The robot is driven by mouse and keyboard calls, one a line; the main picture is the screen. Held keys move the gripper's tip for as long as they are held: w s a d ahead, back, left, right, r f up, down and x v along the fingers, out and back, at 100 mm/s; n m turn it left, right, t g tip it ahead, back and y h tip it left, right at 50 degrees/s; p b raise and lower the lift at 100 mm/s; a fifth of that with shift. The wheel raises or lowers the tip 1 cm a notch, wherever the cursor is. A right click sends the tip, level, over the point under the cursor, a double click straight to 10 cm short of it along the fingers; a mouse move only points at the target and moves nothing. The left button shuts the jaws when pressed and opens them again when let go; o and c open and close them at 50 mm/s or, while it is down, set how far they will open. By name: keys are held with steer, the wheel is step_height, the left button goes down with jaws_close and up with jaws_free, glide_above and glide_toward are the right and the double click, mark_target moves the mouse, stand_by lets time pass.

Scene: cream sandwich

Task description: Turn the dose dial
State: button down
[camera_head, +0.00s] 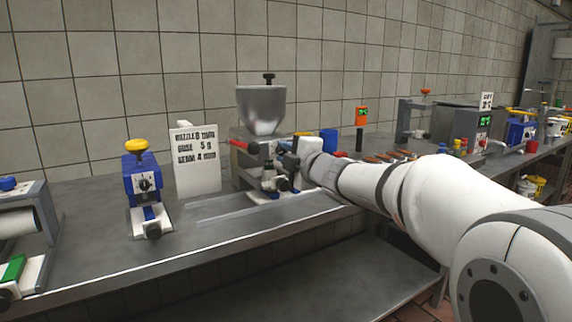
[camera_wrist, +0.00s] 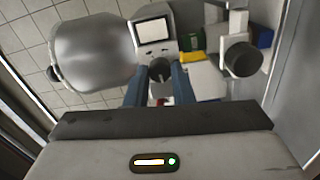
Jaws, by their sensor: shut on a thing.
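The filling machine with a metal hopper (camera_head: 262,108) stands on the bench in the head view. The hopper also shows at left in the wrist view (camera_wrist: 95,52). Beside it there is a grey panel with a pale display (camera_wrist: 153,31). A dark round dial (camera_wrist: 159,69) sits below the display. My gripper (camera_wrist: 160,80) has its two blue fingers on either side of this dial and is shut on it. The display's reading is too small to make out. In the head view my gripper and wrist hide the dial.
A white card (camera_head: 196,158) left of the machine reads nozzle 8 mm, dose 5 g, seam 4 mm. A blue device with a yellow knob (camera_head: 137,147) stands farther left. A dark cylinder (camera_wrist: 242,60) is close to my gripper's right. The bench front (camera_head: 200,238) is clear.

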steer(key=n+b, duration=0.3)
steer(key=n, duration=0.2)
steer(key=shift+f, duration=0.15)
stand_by(0.3)
steer(key=c, duration=1.3)
jaws_free()
steer(key=shift+o, duration=0.2)
steer(key=p+v, duration=0.1)
steer(key=v, duration=0.6)
steer(key=shift+s+d, duration=0.25)
steer(key=shift+s, duration=0.1)
